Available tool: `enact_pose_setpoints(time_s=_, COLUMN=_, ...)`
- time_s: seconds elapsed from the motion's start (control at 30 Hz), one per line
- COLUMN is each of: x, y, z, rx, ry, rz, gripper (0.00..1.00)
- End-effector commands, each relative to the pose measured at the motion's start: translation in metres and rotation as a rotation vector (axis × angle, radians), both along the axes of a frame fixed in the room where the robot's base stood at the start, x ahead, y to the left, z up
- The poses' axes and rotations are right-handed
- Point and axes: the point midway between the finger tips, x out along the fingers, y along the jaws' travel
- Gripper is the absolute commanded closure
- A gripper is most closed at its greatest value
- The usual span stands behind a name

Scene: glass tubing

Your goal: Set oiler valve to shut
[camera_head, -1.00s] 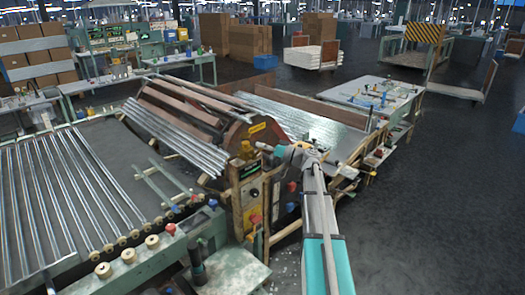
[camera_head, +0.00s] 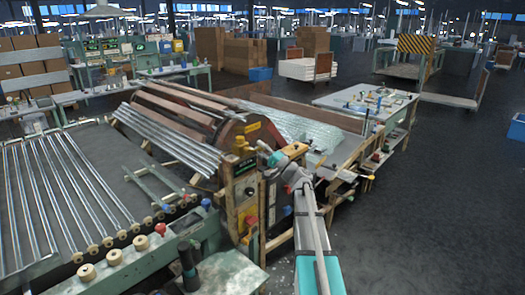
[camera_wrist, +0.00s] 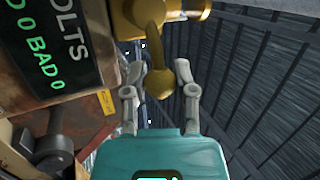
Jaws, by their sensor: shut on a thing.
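The oiler valve (camera_wrist: 152,30) is brass, with a curved lever that ends in a round knob (camera_wrist: 160,84). In the wrist view it hangs down from the top middle, with a brass cylinder to its right. My gripper (camera_wrist: 161,70) has one finger on each side of the knob and is shut on it. In the head view my gripper (camera_head: 266,152) is at the upper right of the machine's front post, beside the small brass oiler (camera_head: 240,146). The exact finger contact is too small to tell there.
A dark display panel (camera_wrist: 58,45) with green lettering is close on the left in the wrist view. The machine's drum (camera_head: 232,135) and metal tubes (camera_head: 175,140) lie left of my arm. A table (camera_head: 362,105) stands behind. Open floor (camera_head: 440,200) is at right.

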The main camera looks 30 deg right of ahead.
Motion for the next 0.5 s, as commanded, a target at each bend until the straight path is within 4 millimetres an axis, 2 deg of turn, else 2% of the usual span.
enact_pose_setpoints(time_s=0.5, x=0.0006, y=0.0013, z=-0.0038, rx=0.065, ry=0.024, rz=0.002, gripper=1.0)
